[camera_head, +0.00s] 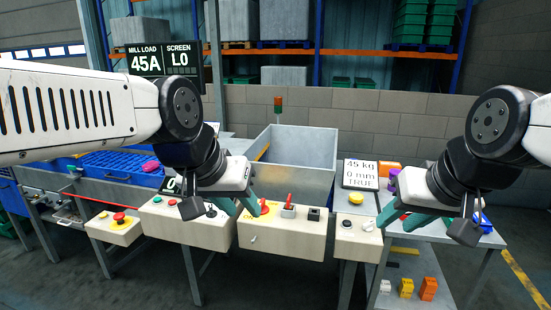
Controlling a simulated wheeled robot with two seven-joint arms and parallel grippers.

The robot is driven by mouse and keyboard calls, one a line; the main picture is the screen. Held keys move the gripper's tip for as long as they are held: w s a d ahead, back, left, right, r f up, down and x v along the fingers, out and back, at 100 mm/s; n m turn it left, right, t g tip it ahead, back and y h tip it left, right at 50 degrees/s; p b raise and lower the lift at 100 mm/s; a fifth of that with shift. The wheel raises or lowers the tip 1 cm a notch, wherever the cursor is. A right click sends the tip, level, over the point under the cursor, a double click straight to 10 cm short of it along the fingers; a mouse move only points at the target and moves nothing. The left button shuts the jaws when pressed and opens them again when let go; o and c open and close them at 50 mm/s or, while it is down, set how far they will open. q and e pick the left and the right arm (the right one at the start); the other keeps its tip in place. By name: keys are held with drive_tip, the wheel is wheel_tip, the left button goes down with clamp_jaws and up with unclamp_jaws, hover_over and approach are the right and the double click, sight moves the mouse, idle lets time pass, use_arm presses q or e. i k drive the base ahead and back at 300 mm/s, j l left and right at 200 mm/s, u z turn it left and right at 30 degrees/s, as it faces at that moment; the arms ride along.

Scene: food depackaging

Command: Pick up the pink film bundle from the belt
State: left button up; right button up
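The pink film bundle (151,166) is small in view and lies at the right end of the blue belt (107,177), on the left side of the head view. My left gripper (239,209) is to the right of the bundle, in front of the control boxes and apart from the bundle. Its two teal fingers are spread with nothing seen between them. My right gripper (400,221) is far to the right, near the side table. Its teal fingers are also spread and look empty. My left arm passes just above and beside the bundle.
Control boxes with buttons (187,230) and a red lever (289,208) run along the front. A grey metal bin (298,158) stands behind them. A scale display (360,174), an orange box (388,169) and purple items (393,175) are at right. Small blocks (406,287) sit lower.

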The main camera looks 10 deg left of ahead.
sight(149, 166)
drive_tip(key=i+j, duration=0.15)
drive_tip(key=j, duration=0.6)
drive_tip(key=i+j, duration=0.2)
drive_tip(key=j, duration=0.5)
drive_tip(key=i+j, duration=0.15)
drive_tip(key=j, duration=0.6)
drive_tip(key=i+j+z, duration=0.1)
drive_tip(key=j, duration=0.6)
drive_tip(key=i+j, duration=0.2)
drive_tip(key=j, duration=0.55)
drive_tip(key=i+j, duration=0.15)
drive_tip(key=j, duration=0.6)
drive_tip(key=i+j, duration=0.1)
drive_tip(key=j, duration=0.65)
drive_tip(key=i+j, duration=0.15)
drive_tip(key=j, duration=0.6)
drive_tip(key=z, duration=0.05)
